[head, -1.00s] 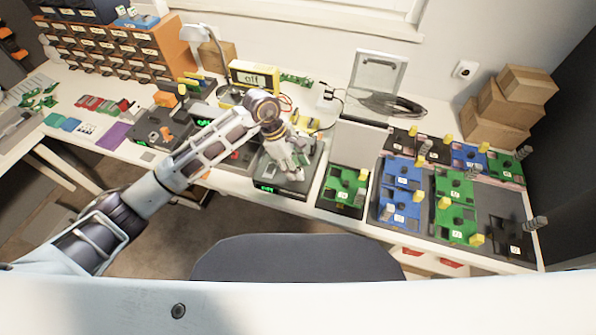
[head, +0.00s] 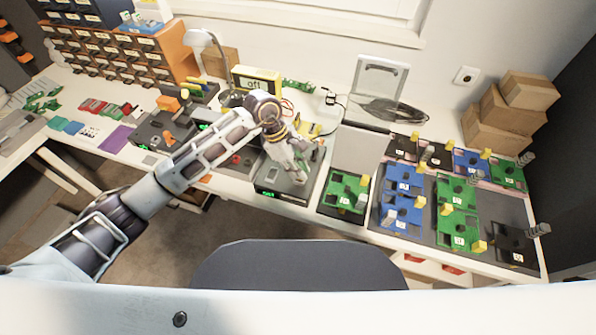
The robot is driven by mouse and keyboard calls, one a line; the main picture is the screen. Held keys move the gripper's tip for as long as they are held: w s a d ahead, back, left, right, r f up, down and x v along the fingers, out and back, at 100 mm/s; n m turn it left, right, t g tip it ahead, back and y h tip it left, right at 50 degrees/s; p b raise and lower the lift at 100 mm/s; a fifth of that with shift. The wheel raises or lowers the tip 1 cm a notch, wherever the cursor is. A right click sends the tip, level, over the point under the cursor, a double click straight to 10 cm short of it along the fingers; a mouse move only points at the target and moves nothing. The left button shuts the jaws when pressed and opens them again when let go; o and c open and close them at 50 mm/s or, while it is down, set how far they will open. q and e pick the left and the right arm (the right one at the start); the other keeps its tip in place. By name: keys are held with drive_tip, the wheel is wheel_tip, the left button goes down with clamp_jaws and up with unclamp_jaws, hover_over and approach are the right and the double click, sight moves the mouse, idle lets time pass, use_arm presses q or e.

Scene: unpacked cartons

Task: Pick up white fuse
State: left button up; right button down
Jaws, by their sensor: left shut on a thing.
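My left gripper (head: 297,174) points down over a dark grey device (head: 281,192) with a green-lit display, at the middle of the workbench. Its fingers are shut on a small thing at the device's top. That thing is too small and too covered by the fingers to make out, so I cannot tell whether it is the white fuse. I cannot pick out a white fuse elsewhere. My right gripper is not in view.
A green board (head: 344,190) lies right of the device, with blue boards (head: 404,176) beyond it. Another dark device (head: 163,132) stands to the left. A yellow meter (head: 257,82) is behind the gripper. A chair back (head: 298,264) stands in front of the bench.

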use_arm(q)
drive_tip(key=shift+r+b, duration=0.35)
drive_tip(key=shift+r, duration=4.05)
